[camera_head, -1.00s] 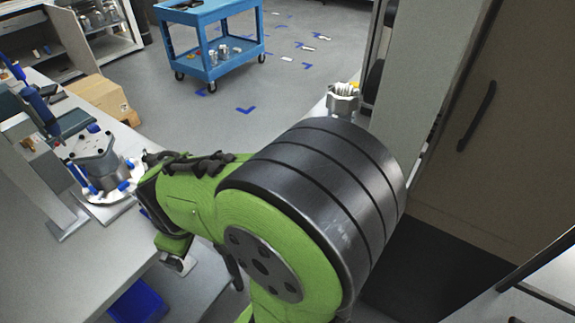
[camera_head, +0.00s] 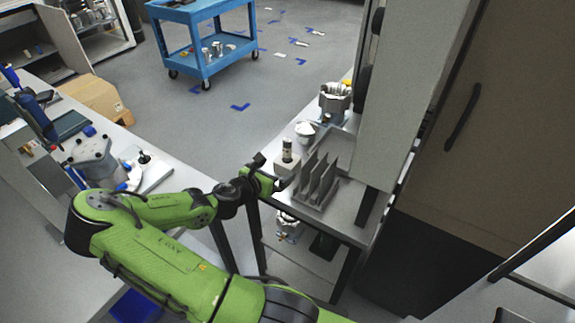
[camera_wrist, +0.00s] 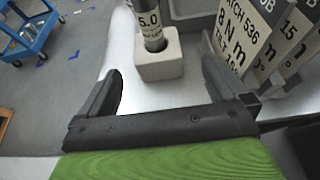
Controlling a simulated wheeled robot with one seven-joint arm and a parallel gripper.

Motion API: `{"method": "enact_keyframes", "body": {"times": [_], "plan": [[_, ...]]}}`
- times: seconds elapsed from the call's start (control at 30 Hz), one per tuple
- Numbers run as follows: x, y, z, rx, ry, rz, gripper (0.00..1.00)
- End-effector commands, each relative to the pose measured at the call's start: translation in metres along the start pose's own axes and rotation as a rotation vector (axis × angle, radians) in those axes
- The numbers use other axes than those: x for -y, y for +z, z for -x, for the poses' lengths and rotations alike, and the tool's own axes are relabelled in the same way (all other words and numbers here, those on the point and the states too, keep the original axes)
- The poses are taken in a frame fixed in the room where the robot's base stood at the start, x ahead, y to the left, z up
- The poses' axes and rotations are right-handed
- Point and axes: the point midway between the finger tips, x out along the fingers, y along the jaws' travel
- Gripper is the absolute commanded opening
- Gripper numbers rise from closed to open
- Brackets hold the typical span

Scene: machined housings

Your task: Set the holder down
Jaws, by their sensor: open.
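The holder appears to be a small pale block (camera_wrist: 158,66) with a labelled cylinder (camera_wrist: 151,22) upright in it. It stands on the grey bench, and its block also shows in the head view (camera_head: 287,168). My gripper (camera_wrist: 160,70) is open and empty. Its fingers are spread to the left and right of the block, which sits just beyond the fingertips with gaps on both sides. In the head view my gripper (camera_head: 272,174) is low at the bench's near edge, beside the block.
A grey rack of upright plates (camera_head: 317,181) stands close right of the holder; labelled plates (camera_wrist: 245,35) show near my right finger. Behind are a white round part (camera_head: 306,131) and a metal housing (camera_head: 334,101). A grey post (camera_head: 405,100) rises at right.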

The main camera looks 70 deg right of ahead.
Motion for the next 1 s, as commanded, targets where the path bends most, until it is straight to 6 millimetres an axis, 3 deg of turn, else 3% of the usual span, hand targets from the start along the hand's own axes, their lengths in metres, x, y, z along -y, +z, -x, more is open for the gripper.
{"method": "enact_keyframes", "body": {"times": [0.1, 0.53, 0.8, 0.83, 1.0], "plan": [[0.002, -0.002, -0.032, 0.001, -0.004, -0.001, 1.00], [-0.003, -0.002, -0.099, -0.003, -0.002, -0.003, 1.00], [-0.004, -0.001, -0.107, -0.003, 0.000, -0.004, 1.00], [-0.004, -0.001, -0.107, -0.003, 0.000, -0.004, 0.98], [-0.004, -0.001, -0.106, -0.003, 0.000, -0.004, 0.72]]}}
